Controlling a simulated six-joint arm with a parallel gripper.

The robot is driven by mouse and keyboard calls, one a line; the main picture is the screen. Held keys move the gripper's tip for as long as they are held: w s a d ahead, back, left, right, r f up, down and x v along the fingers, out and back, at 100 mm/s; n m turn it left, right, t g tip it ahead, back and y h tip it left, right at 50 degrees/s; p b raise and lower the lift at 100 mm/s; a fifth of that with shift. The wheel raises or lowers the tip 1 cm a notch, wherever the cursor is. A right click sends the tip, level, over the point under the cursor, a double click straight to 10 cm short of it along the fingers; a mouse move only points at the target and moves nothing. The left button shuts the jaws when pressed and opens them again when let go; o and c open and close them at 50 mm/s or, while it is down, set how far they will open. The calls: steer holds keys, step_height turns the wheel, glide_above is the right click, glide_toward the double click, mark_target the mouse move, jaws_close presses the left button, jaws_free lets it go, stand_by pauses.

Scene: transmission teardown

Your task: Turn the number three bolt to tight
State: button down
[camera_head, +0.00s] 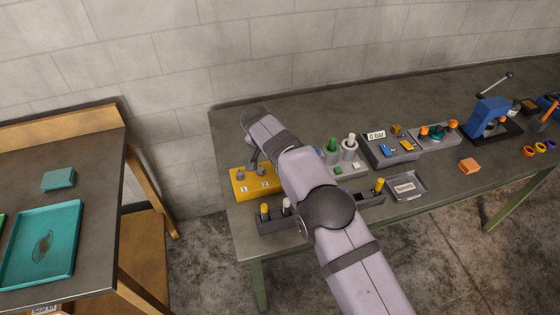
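The yellow block (241,187) sits near the left end of the workbench. It carries grey bolts, with the numbers 1 and 2 showing on its front face. A bolt (240,175) stands above the number 1. The right part of the block is covered by my arm, so the number three bolt is hidden. My gripper (253,165) hangs over the back of the block near the number 2 position. It is small and partly covered, and I cannot tell whether it touches a bolt or whether its fingers are open.
A dark rack (270,223) with upright handles stands in front of the block. Right of my arm are a grey holder (349,168), a tray (407,187), a gauge box (390,154) and a blue press (489,116). A separate table at left holds a teal tray (38,247).

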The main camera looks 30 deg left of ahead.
stand_by(0.4)
steer(key=c, duration=1.6)
jaws_free()
steer(key=shift+c, duration=0.2)
steer(key=shift+r, duration=0.1)
steer(key=b+v, duration=0.2)
steer(key=v, duration=0.5)
steer(key=shift+a, duration=0.15)
